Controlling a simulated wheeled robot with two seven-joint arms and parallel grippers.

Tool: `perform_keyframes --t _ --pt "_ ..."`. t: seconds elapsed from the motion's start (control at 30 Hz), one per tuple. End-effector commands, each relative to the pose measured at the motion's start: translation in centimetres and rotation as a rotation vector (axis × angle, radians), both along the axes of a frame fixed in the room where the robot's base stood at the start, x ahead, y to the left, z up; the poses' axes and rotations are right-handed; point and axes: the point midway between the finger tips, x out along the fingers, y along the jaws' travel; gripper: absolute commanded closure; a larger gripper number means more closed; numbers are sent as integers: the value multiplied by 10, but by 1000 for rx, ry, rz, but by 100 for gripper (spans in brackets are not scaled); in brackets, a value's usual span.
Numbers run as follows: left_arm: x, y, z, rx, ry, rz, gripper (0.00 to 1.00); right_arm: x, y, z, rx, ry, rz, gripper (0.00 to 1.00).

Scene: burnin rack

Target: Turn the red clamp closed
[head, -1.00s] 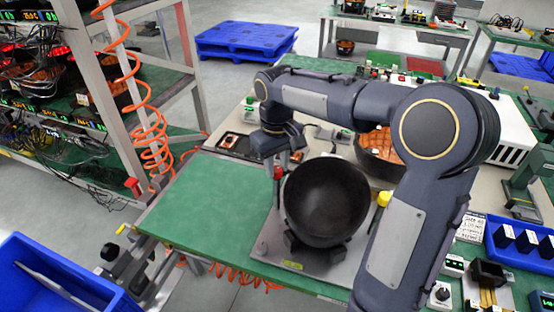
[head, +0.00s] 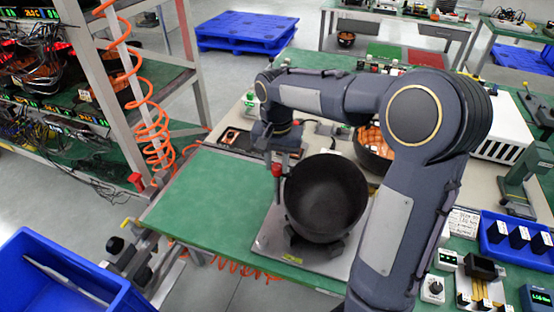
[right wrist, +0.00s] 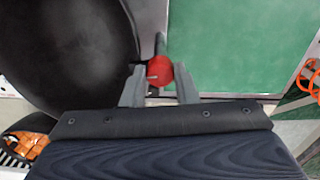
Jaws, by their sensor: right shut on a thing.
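The red clamp (head: 276,170) has a red knob on a short stem. It stands at the left rim of a black bowl (head: 326,196), on a pale metal plate. My right gripper (head: 276,160) reaches down to it from above and behind. In the right wrist view the red knob (right wrist: 159,70) sits between the two grey fingers (right wrist: 159,87), which are shut on it. The bowl's dark wall is close beside the left finger there. The clamp's lower part is mostly hidden in that view. My left gripper is not in view.
A green bench mat (head: 215,195) lies clear left of the bowl. A second black bowl (head: 372,152) with orange coils stands behind it. A rack with orange coiled hoses (head: 152,120) is at left. A blue bin (head: 60,275) is at lower left.

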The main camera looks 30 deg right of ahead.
Motion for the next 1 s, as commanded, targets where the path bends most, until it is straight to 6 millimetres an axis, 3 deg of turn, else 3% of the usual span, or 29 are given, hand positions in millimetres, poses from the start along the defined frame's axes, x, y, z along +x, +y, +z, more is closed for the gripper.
perform_keyframes --t 0.7,0.73,0.87,1.0 --pt "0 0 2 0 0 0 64 1 0 1 -1 -4 -70 96" --pt "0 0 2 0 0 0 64 1 0 1 -1 -4 -70 70" --pt "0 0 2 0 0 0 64 1 0 1 -1 -4 -70 53" --pt "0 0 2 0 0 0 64 0 0 0 -1 -2 -70 52"
